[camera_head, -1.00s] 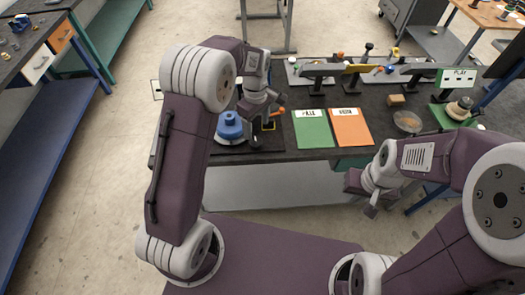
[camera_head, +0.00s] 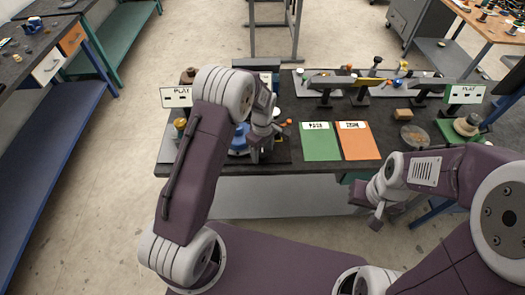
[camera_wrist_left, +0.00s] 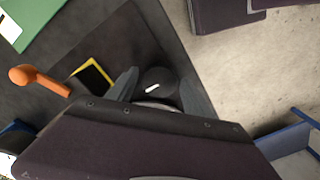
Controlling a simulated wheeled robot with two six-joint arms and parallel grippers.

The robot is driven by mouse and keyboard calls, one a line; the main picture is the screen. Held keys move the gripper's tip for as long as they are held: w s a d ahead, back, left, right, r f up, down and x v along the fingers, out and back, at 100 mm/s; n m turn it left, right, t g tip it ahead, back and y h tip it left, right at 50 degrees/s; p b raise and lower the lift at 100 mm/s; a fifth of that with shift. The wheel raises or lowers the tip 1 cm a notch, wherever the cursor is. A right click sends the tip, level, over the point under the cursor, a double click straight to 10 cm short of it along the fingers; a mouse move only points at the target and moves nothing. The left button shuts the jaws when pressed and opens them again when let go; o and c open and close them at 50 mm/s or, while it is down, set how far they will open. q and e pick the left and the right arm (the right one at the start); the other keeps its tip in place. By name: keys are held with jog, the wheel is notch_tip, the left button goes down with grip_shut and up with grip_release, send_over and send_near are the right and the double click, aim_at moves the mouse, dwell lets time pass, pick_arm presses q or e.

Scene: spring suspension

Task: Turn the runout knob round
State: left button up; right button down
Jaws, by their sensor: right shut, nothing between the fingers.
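The runout knob, a dark round knob with a white mark (camera_wrist_left: 157,84), shows in the left wrist view. My left gripper (camera_wrist_left: 159,88) has one finger on each side of it; whether they press on it is unclear. In the head view my left gripper (camera_head: 256,150) is over the bench beside a blue domed part (camera_head: 238,141), and the knob is hidden there. My right gripper (camera_head: 377,217) is shut and empty, in front of the bench, well apart from the knob.
An orange-ended lever (camera_wrist_left: 38,80) and a yellow-edged black square (camera_wrist_left: 90,77) lie near the knob. Green (camera_head: 320,146) and orange (camera_head: 358,145) sheets lie to the right. Dark rails (camera_head: 340,84) stand behind. The bench's front edge is close.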

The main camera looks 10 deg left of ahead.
pick_arm(q)
jog(key=c, duration=1)
